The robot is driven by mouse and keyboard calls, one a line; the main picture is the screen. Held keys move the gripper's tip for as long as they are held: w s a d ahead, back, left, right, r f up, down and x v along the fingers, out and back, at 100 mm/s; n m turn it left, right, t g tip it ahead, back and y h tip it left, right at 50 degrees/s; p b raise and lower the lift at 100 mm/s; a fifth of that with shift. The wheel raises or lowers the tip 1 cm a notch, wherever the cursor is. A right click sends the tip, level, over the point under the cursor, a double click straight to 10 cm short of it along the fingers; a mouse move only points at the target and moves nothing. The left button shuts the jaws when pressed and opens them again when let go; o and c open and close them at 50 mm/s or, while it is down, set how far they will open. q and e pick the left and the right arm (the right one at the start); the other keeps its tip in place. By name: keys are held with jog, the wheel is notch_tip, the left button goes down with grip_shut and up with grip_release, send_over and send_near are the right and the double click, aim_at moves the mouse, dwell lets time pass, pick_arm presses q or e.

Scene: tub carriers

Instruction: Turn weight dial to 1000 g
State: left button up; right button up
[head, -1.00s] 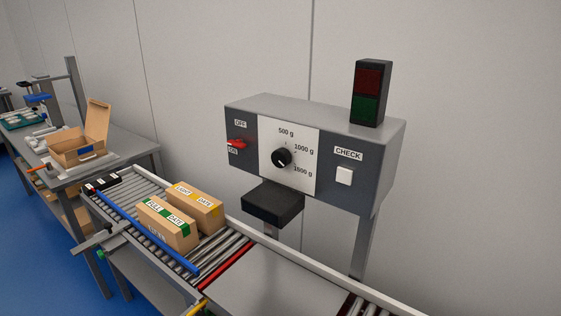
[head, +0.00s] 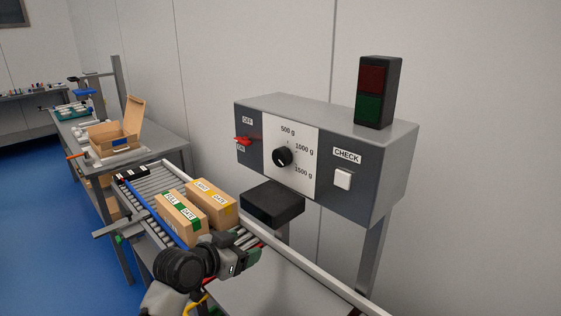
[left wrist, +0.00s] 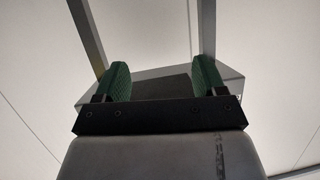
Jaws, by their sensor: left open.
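The weight dial (head: 283,157) is a black round knob on a white panel of the grey control box. Labels 500 g, 1000 g and 1500 g run from above it round to its lower right. Its pointer is too small to read surely. My left gripper (head: 248,246) is low in the head view, over the conveyor, below and apart from the dial. In the left wrist view its two green-padded fingers (left wrist: 162,80) stand apart with nothing between them. The dial does not show there. My right gripper is not in view.
A red switch (head: 243,141) is left of the dial, a white CHECK button (head: 343,179) right. A black block (head: 272,204) juts out below the dial panel. Two cartons, one green-labelled (head: 181,217) and one yellow-labelled (head: 212,201), sit on the rollers. A red-green lamp (head: 378,92) tops the box.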

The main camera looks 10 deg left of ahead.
aim_at(278, 159)
pick_arm(q)
notch_tip(278, 159, up, 18)
jog(key=m+t+h, duration=0.3)
jog(key=m+h, duration=0.1)
jog(key=shift+n, duration=0.3)
jog(key=p+x, duration=0.3)
jog(key=x, duration=0.7)
jog(key=shift+w+d+f, duration=0.3)
jog(key=shift+w+d, duration=0.25)
jog(key=shift+w, duration=0.2)
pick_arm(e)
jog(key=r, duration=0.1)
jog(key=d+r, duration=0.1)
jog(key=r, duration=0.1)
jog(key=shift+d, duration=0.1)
pick_arm(q)
jog(key=shift+c, duration=0.2)
jog(key=c, duration=0.9)
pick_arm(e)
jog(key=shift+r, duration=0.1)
